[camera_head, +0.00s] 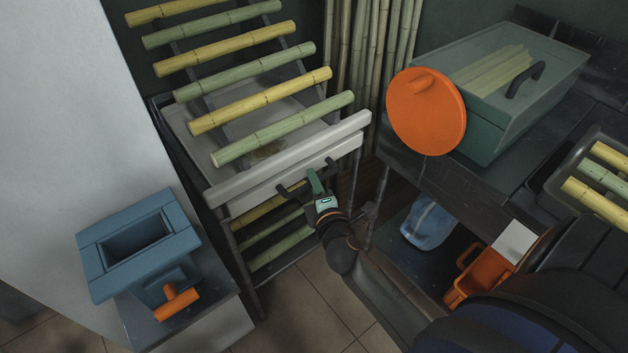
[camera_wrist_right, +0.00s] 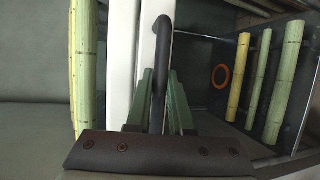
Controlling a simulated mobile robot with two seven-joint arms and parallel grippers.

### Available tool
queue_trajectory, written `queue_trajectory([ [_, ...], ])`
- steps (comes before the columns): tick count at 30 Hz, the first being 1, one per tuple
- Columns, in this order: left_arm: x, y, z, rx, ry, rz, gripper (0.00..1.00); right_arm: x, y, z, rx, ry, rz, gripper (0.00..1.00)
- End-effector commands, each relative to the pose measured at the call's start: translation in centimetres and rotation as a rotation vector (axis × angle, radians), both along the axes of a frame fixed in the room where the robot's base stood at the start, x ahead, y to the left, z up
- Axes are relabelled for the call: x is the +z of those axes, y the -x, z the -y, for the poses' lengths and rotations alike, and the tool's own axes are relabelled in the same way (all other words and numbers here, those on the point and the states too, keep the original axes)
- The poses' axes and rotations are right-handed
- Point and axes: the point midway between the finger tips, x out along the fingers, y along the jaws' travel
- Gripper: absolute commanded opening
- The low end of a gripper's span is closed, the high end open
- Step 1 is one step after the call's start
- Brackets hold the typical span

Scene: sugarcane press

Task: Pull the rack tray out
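The rack tray (camera_head: 290,160) is a pale tray with a light front bar, in the tall metal rack left of centre in the head view. Green and yellow cane pieces lie across and above it. A dark handle (camera_head: 285,191) is on its front; it also shows in the right wrist view (camera_wrist_right: 163,40). My right gripper (camera_head: 314,181) is at this handle. In the right wrist view its green fingers (camera_wrist_right: 163,100) stand on both sides of the handle, close against it, and look shut on it. My left gripper is out of view.
A blue hopper-like box (camera_head: 135,240) with an orange knob stands at lower left. A green box (camera_head: 500,115) with an orange disc is on the dark bench at right. Below are a blue container (camera_head: 428,222) and an orange container (camera_head: 478,275). Tiled floor lies before the rack.

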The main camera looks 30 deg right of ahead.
Motion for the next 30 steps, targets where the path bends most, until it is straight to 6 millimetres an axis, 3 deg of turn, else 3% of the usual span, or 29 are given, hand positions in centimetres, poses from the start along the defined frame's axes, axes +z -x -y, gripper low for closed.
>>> queue_trajectory([
  [5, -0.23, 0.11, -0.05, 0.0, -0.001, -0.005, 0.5, -0.03, 0.0, 0.01, 0.0, 0.0, -0.001, 0.0],
  [30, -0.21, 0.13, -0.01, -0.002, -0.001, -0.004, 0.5, -0.02, -0.02, 0.06, -0.001, 0.0, 0.0, 0.0],
])
